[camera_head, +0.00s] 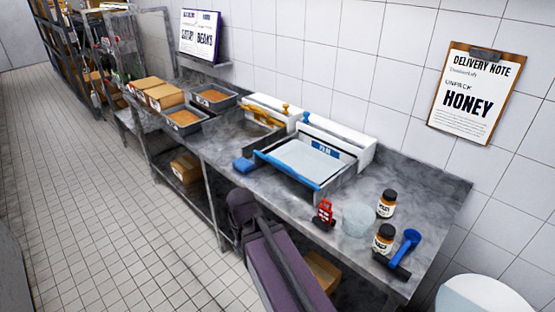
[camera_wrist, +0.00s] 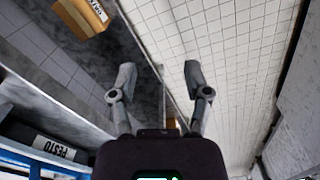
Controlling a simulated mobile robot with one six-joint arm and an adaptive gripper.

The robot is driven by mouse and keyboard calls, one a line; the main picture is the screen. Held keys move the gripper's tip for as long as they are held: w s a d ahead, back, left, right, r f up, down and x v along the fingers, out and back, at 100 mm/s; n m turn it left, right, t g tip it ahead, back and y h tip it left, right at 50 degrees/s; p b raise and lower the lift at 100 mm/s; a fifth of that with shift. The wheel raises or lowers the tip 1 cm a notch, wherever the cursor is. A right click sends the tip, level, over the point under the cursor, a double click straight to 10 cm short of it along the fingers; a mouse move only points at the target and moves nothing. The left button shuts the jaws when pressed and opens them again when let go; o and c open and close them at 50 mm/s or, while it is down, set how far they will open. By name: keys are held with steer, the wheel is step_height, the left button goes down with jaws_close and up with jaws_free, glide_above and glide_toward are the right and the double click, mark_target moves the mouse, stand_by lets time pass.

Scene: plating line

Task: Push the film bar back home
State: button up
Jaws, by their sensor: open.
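The blue film bar (camera_head: 287,171) lies along the front of a grey tray on the steel counter. A pale sheet of film (camera_head: 308,160) spans from the bar back toward a white dispenser box (camera_head: 345,137) with a blue label. The bar is apart from the box. My gripper (camera_wrist: 158,80) is open and empty in the wrist view, with its two fingers spread over floor and shelf edge. Part of my arm shows low in the head view; the fingers are not clear there. Blue parts show at the lower left of the wrist view.
A second dispenser with an orange bar (camera_head: 256,117) stands to the left. A blue block (camera_head: 243,165) lies by the tray's left corner. A small red item (camera_head: 324,212), a clear bowl (camera_head: 358,220), jars (camera_head: 387,204) and a blue-handled tool (camera_head: 405,249) stand to the right.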

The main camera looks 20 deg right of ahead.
steer(key=n+t+p, duration=0.4)
steer(key=t+p, duration=0.1)
steer(key=p, duration=1.5)
glide_toward(277, 160)
steer(key=v, duration=0.5)
steer(key=shift+a+f, duration=0.2)
steer(key=shift+f, duration=0.1)
steer(key=shift+f+b, duration=0.1)
steer(key=shift+b, duration=0.2)
steer(key=b+x, duration=1.2)
steer(key=x, duration=0.1)
steer(key=shift+w+d+f, duration=0.15)
steer(key=shift+d+f, duration=0.05)
steer(key=shift+f, duration=0.05)
